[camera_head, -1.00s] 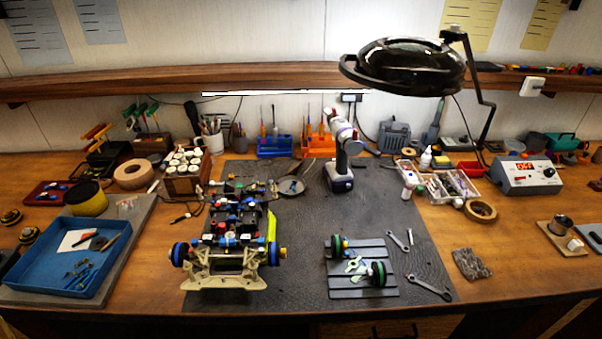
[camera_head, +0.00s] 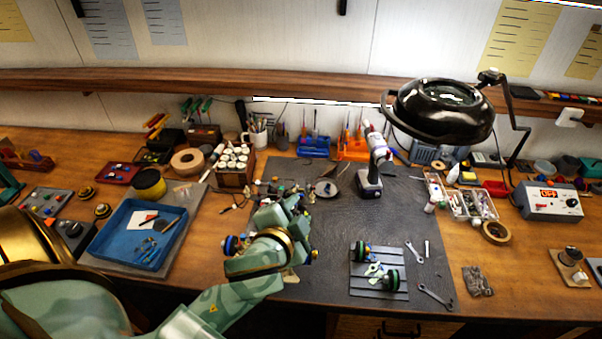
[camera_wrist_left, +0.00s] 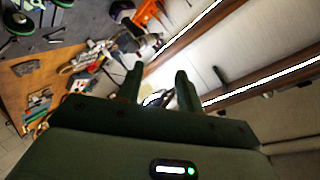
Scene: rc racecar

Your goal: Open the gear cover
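The RC car is mostly hidden behind my left arm in the head view; its blue wheel (camera_head: 230,245) shows on the left and small parts of its right side show past the arm. I cannot make out the gear cover. My left gripper (camera_head: 290,208) is over the car in the head view, with its fingertips hard to make out there. In the left wrist view its two dark green fingers (camera_wrist_left: 160,75) stand apart with nothing held between them. My right gripper is in neither view.
A power drill (camera_head: 370,175) stands on the dark mat (camera_head: 335,215). A slatted plate (camera_head: 362,284) with wheels and wrenches (camera_head: 435,296) lie to the right. A blue tray (camera_head: 112,222) is at left. The magnifier lamp (camera_head: 440,110) overhangs the back right.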

